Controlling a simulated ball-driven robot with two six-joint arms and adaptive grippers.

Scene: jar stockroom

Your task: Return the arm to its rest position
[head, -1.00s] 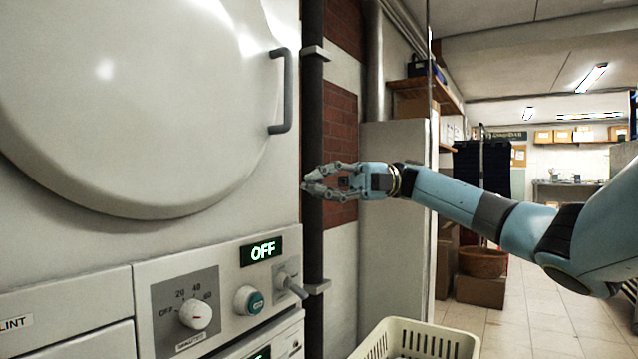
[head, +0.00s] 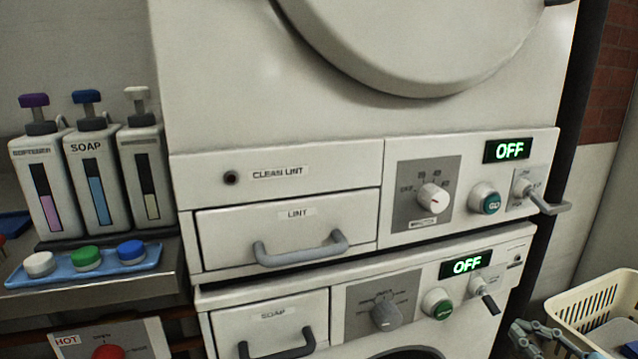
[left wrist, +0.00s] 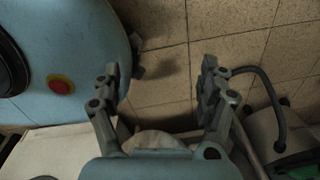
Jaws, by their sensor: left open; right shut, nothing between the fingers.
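My right gripper (head: 536,338) shows at the lower right edge of the head view, in front of the lower machine's right side and beside the cream basket. Its fingers are shut and I see nothing held in them; the rest of that arm is cut off by the frame. My left gripper (left wrist: 160,80) is open and empty in the left wrist view, its two fingers spread above the tiled floor. The left arm does not show in the head view.
Stacked machines (head: 290,110) with OFF displays, knobs and drawers fill the middle. Three dispenser bottles (head: 92,180) and a blue tray (head: 85,262) stand left. A cream basket (head: 572,302) is at lower right. Tiled floor (left wrist: 160,95) lies below the left gripper.

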